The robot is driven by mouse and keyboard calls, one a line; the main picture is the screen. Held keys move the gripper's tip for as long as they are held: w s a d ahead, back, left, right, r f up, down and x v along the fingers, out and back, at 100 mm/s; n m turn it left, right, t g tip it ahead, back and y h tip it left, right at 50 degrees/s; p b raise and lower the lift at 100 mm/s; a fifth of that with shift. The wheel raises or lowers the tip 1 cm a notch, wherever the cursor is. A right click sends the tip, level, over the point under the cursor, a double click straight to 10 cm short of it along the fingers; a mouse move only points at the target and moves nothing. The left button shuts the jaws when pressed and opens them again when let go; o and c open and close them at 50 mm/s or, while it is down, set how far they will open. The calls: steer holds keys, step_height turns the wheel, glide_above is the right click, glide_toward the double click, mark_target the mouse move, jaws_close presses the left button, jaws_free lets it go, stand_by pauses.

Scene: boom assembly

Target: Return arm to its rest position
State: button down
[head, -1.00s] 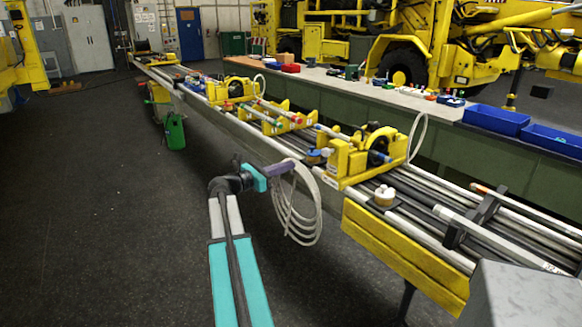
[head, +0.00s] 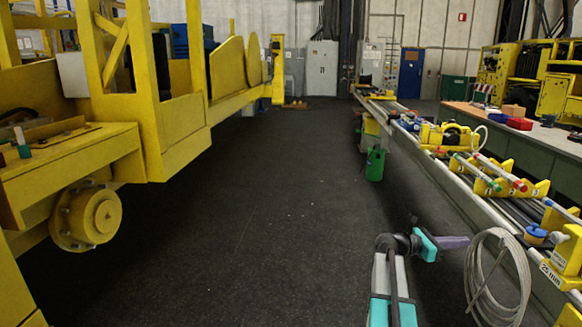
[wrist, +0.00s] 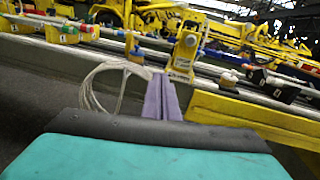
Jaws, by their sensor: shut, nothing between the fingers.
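My gripper (head: 452,242) is at the lower right of the head view, with a teal body and purple fingers. Its fingers are shut and empty, pointing right toward the assembly bench (head: 450,190). In the wrist view, the purple fingers (wrist: 162,98) lie together, with the bench's edge and yellow clamp parts beyond them. My arm reaches up from the bottom edge of the head view. A coil of pale cable (head: 478,282) hangs at the bench side just right of the fingers, and it also shows in the wrist view (wrist: 92,90). I cannot tell whether they touch.
A large yellow machine frame (head: 165,130) with a hub (head: 98,218) fills the left. The dark floor (head: 250,220) between it and the bench is clear. A green can (head: 375,164) hangs by the bench. Grey cabinets (head: 322,68) stand at the back.

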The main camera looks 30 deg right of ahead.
steer(key=w+a+f+n+t+y, duration=0.1)
steer(key=w+a+f+n+t, duration=0.1)
steer(key=w+a+f, duration=0.5)
steer(key=w+a+f+n+t, duration=0.2)
steer(key=w+a+f, duration=0.2)
steer(key=a+f, duration=0.55)
steer(key=s+a+f+t+y, duration=0.1)
steer(key=a+f+y, duration=0.3)
steer(key=a+f, duration=1.4)
steer(key=s+a+f+m+g+y, duration=0.1)
steer(key=s+a+f+m+y, duration=0.1)
steer(key=s+a+f, duration=0.6)
steer(key=s+a+f+m+y, duration=0.25)
steer(key=s+a+f, duration=0.25)
steer(key=a+f, duration=0.5)
steer(key=s+a+f+m+g+y, duration=0.2)
steer(key=s+a+m+y, duration=0.4)
steer(key=s+a+m, duration=0.5)
steer(key=shift+s+a+f+m+y, duration=0.15)
steer(key=shift+a+f+m+y, duration=0.25)
steer(key=shift+a+m, duration=1.35)
steer(key=shift+a+n, duration=0.3)
steer(key=shift+n, duration=0.2)
